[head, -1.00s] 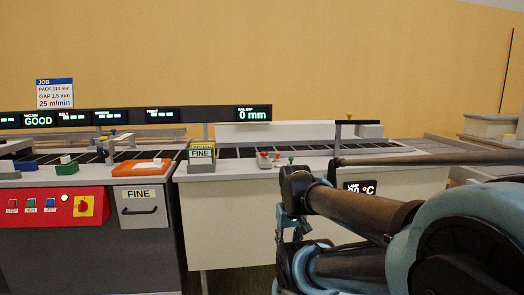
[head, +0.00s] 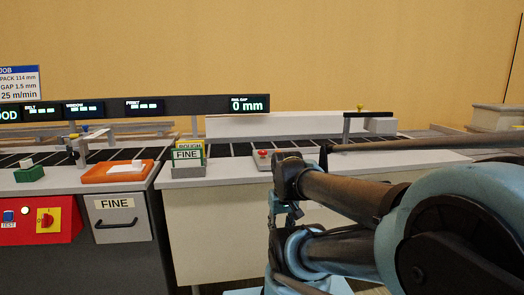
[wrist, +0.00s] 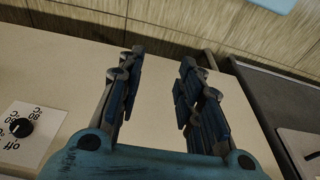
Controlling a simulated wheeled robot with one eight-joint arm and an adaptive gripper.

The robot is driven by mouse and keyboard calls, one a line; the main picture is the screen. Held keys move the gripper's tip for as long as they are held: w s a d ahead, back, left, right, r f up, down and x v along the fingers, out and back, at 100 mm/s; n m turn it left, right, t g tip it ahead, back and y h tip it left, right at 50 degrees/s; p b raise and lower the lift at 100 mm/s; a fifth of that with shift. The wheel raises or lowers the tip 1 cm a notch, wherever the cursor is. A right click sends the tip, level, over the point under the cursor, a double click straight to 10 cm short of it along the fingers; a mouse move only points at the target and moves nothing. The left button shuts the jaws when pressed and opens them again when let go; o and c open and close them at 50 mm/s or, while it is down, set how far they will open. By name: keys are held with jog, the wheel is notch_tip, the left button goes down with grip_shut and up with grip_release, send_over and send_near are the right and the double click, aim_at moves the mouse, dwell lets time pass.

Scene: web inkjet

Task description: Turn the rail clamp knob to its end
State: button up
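A red knob (head: 262,152) sits on a small grey block at the counter's edge. No label tells which is the rail clamp knob. The rail gap display (head: 248,104) reads 0 mm. My gripper (wrist: 162,58) is open, with nothing between its fingers, in front of the cream panel in the wrist view. In the head view my arm hides part of the counter, and the fingers are hard to make out.
A black dial (wrist: 21,127) marked off and in °C is at the left of the wrist view. The counter edge runs close behind my arm.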

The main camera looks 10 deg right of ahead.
jog(key=shift+o, duration=1)
jog(key=o, duration=0.3)
notch_tip(320, 180, up, 2)
jog(key=shift+s+r+n, duration=0.1)
jog(key=shift+n, duration=0.3)
notch_tip(320, 180, up, 31)
jog(key=n+g, duration=0.2)
jog(key=n, duration=2.2)
send_over(263, 151)
jog(key=f, duration=1.6)
jog(key=shift+s+a+f, duration=0.1)
jog(key=shift+s+f, duration=0.1)
jog(key=shift+f, duration=0.05)
jog(key=shift+c, duration=0.5)
jog(key=c, duration=1)
